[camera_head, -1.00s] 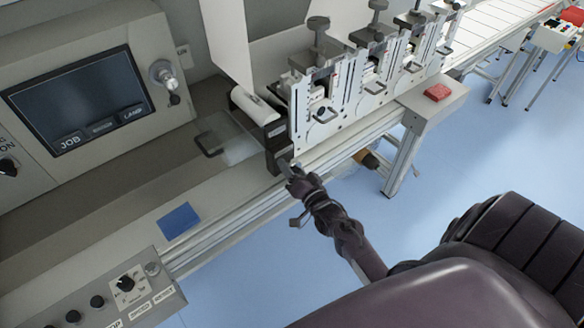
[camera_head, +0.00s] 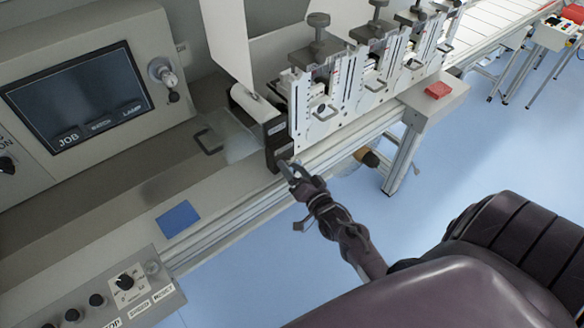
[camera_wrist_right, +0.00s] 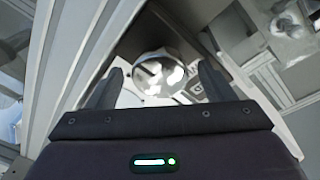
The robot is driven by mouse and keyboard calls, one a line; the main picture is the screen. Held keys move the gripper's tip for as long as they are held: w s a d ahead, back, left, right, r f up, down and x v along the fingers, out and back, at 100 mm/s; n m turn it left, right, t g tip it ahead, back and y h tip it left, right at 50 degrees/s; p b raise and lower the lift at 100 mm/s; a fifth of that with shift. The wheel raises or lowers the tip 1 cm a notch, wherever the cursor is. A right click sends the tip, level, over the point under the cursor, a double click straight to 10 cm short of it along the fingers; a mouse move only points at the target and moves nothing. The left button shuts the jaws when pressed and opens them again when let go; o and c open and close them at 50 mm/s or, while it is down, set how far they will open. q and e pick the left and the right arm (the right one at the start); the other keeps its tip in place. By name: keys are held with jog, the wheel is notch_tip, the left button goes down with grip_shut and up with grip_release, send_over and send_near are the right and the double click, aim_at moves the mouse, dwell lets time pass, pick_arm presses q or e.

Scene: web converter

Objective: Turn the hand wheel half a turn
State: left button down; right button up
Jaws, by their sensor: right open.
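I cannot tell for certain which part is the hand wheel. My right gripper (camera_head: 289,166) is open and empty by the bench edge, just below the near end of the first unit. In the right wrist view a shiny round metal part (camera_wrist_right: 158,72) lies beyond and between the open fingers of my right gripper (camera_wrist_right: 161,78); contact is not visible. My left gripper is not in view.
A control cabinet with a dark screen (camera_head: 78,98) stands at the left, with a knob panel (camera_head: 110,293) in front. A blue pad (camera_head: 178,219) lies on the bench. Blue floor (camera_head: 450,165) is open at the right.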

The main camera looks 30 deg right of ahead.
jog(key=s+b, duration=0.1)
jog(key=s, duration=0.5)
jog(key=shift+a, duration=0.2)
jog(key=shift+f, duration=0.1)
jog(key=s+a+f+n+g+y+b, duration=0.1)
jog(key=s+a+f+n+g, duration=0.2)
jog(key=f, duration=0.8)
jog(key=s+a+f+n+g+b, duration=0.1)
jog(key=s+a+f+g, duration=0.3)
jog(key=f, duration=0.6)
jog(key=s+a+f+n+g+y+b, duration=0.15)
jog(key=s+f, duration=0.35)
jog(key=f, duration=0.6)
jog(key=s+f+n+g+b, duration=0.1)
jog(key=s+f+n+g, duration=0.2)
jog(key=s+f, duration=0.4)
jog(key=s+f+n+g+h+b, duration=0.1)
jog(key=s+f+n+g, duration=0.2)
jog(key=s, duration=1.3)
notch_tip(320, 180, down, 5)
jog(key=shift+s+a+f+n+g, duration=0.1)
jog(key=shift+s+a+n+g, duration=0.25)
jog(key=shift+g, duration=0.9)
